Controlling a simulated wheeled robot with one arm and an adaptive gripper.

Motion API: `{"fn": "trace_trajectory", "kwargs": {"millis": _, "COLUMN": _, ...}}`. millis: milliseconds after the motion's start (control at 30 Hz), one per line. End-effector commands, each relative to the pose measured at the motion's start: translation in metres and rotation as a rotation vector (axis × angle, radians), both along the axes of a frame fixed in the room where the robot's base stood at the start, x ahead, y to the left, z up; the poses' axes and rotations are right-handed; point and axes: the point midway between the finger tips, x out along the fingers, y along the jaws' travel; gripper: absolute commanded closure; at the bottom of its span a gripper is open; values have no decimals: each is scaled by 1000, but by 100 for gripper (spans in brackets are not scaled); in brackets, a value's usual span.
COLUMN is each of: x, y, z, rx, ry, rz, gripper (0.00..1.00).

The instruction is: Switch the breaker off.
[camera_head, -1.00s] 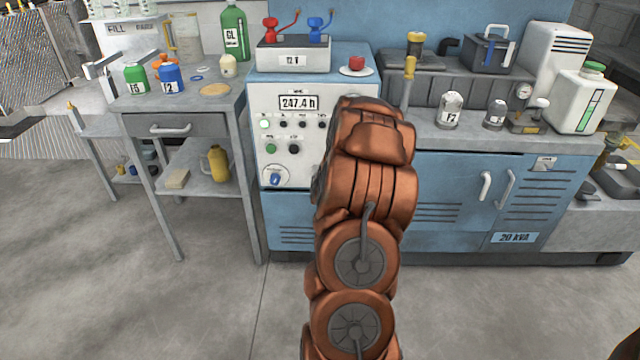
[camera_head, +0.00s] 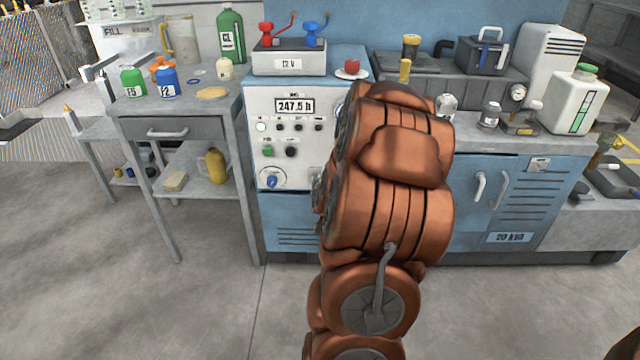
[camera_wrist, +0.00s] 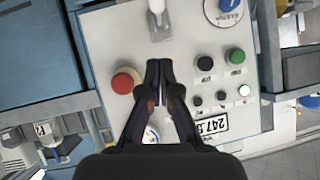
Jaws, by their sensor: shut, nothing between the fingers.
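The control panel (camera_head: 290,152) is the white front of the blue cabinet, and my arm covers its right part in the head view. In the wrist view, the panel (camera_wrist: 190,50) shows a pale lever-like handle on a grey base (camera_wrist: 160,28), which looks like the breaker; which way it is set I cannot tell. My gripper (camera_wrist: 159,66) is shut and empty, with its fingertips over the panel just below that handle in the picture. A gap seems to show between them. In the head view the gripper is hidden behind my arm.
A red push button (camera_wrist: 125,81) is left of the fingertips. Black buttons (camera_wrist: 204,63) and a green button (camera_wrist: 236,56) are to their right. A blue rotary knob (camera_head: 271,181) sits low on the panel. A bottle-laden side table (camera_head: 185,105) stands left. The floor in front is clear.

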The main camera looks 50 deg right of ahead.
Motion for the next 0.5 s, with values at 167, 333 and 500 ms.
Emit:
{"fn": "trace_trajectory", "kwargs": {"millis": 167, "x": -2, "y": 2, "z": -4, "rx": -5, "ry": -3, "rz": 3, "gripper": 100}}
{"fn": "trace_trajectory", "kwargs": {"millis": 333, "x": -5, "y": 6, "z": -2, "rx": -4, "ry": -3, "rz": 3, "gripper": 100}}
{"fn": "trace_trajectory", "kwargs": {"millis": 500, "x": -9, "y": 9, "z": 0, "rx": -3, "ry": -3, "rz": 1, "gripper": 100}}
